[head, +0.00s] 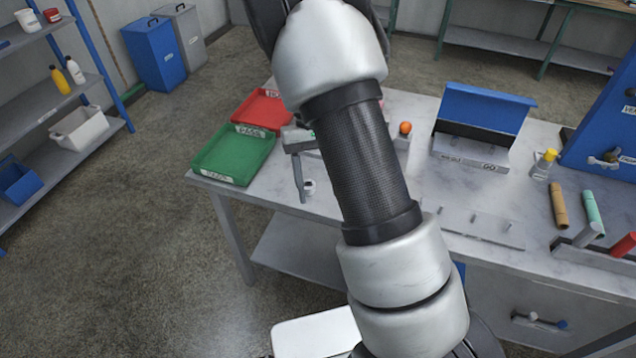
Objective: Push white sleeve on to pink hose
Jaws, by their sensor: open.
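My arm crosses the middle of the head view and hides much of the table behind it. What looks like my gripper (301,188) shows partly at the arm's left edge, with one grey finger pointing down. The other finger is hidden. A small white ring-like piece (309,186) with a dark centre is beside this fingertip. It may be the white sleeve, but it is too small to be sure. A bit of pink (386,98) shows at the arm's right edge. I cannot tell whether it is the pink hose.
A green tray (205,168) and a red tray (255,104) lie on the table's left. A blue-lidded box (470,147), a yellow-capped bottle (543,165) and tan (558,205), teal (593,213) and red (624,244) tubes are right. A low pegged rail (475,228) lies near the front edge.

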